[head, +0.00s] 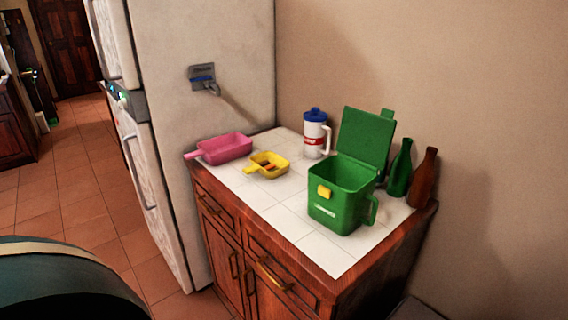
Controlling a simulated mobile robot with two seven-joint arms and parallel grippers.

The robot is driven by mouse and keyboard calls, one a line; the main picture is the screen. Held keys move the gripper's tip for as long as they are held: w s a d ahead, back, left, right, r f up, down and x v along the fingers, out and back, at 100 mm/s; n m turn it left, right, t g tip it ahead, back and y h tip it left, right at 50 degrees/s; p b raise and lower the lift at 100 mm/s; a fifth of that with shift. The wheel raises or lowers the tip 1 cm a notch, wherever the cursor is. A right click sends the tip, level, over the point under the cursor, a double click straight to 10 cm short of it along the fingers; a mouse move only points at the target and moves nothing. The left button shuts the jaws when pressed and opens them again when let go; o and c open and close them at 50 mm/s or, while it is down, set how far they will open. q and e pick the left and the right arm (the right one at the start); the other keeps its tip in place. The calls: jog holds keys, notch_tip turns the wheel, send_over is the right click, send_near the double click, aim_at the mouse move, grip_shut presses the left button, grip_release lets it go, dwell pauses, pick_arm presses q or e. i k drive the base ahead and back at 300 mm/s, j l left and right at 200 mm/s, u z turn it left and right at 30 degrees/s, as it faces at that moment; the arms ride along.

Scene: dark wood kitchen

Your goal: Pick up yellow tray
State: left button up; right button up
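A small yellow tray (258,173) with a short handle at its left end sits on the white tiled counter top. Small dark and orange items appear to lie inside it, too small to make out. It stands between a pink tray and a green bin. Neither of my grippers shows in the head view.
The counter (318,248) also holds a pink tray (224,148), a white jug with a blue lid (315,136), an open-lidded green bin (340,205), a green bottle (400,172) and a brown bottle (424,180). A fridge (205,110) stands left. Tiled floor (60,195) is open further left.

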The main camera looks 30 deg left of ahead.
aim_at(272, 157)
jog(key=j+z, duration=0.2)
jog(key=j, duration=0.35)
jog(key=k+j+z, duration=0.2)
jog(key=j, duration=1.45)
jog(key=k+z, duration=0.05)
